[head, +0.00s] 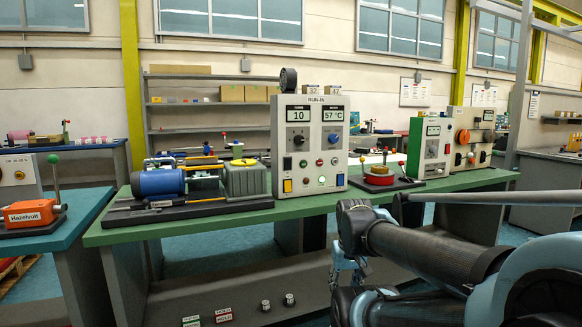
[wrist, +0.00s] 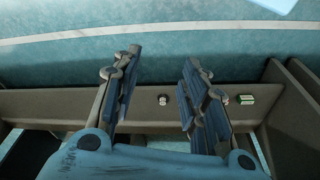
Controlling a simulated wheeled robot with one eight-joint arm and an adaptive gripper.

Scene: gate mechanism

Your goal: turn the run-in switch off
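The grey control panel (head: 310,145) stands upright on the green bench, with displays reading 10 and 57 °C. In the head view my gripper (head: 345,270) hangs low in front of the bench, below and right of the panel, touching nothing visible.
A blue motor (head: 158,182) with a grey gearbox (head: 245,178) sits left of the panel. A red round device (head: 379,176) and another panel (head: 430,148) stand to its right. The green bench top (head: 300,208) has a clear front strip.

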